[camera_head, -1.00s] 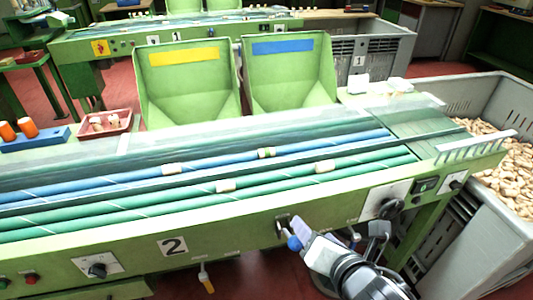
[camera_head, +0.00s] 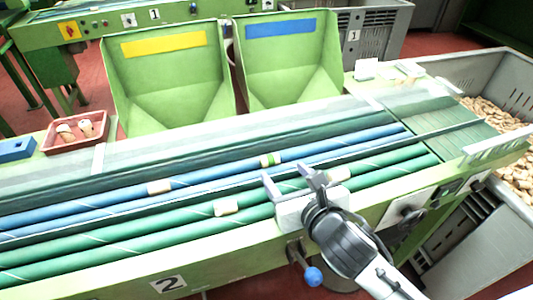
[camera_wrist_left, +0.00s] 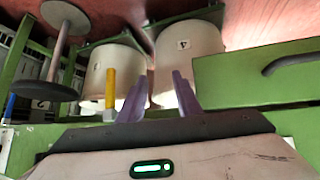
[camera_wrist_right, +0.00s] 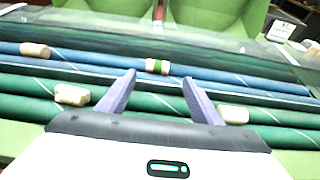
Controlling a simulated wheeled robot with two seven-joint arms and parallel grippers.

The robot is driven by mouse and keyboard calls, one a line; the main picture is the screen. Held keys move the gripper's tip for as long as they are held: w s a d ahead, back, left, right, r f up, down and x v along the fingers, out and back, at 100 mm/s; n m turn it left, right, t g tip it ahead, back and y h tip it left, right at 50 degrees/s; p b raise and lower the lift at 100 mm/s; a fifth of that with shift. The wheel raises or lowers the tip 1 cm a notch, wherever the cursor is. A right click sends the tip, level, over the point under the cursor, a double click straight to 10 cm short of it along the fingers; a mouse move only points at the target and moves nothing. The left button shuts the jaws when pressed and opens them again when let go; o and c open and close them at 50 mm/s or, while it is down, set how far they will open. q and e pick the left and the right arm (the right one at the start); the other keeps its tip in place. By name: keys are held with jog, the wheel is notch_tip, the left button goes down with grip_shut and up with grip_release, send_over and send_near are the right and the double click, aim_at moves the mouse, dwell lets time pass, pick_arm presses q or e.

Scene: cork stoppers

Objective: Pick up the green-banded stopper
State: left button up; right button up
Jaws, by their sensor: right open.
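The green-banded stopper (camera_head: 270,160) is a pale cork with a green band, lying on the blue rollers near the middle of the line. It also shows in the right wrist view (camera_wrist_right: 157,66), ahead of and roughly centred between the fingertips. My right gripper (camera_head: 287,176) is open and empty over the green rollers, on the near side of the stopper and apart from it. My left gripper (camera_wrist_left: 160,80) shows only in its own wrist view. Its fingers are apart with nothing between them, facing pale drums below a green frame.
Plain corks lie on the rollers: one on blue at left (camera_head: 159,187), one on green (camera_head: 226,207), and one beside my right gripper (camera_head: 339,174). A clear cover (camera_wrist_right: 105,25) spans the far side. Two green hoppers (camera_head: 170,95) stand behind; a cork-filled grey bin (camera_head: 512,75) is at right.

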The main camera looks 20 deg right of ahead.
aim_at(271, 160)
jog(key=x, duration=0.7)
jog(key=shift+w+a+r, duration=0.1)
jog(key=shift+w+a, duration=0.2)
jog(key=c, duration=1.1)
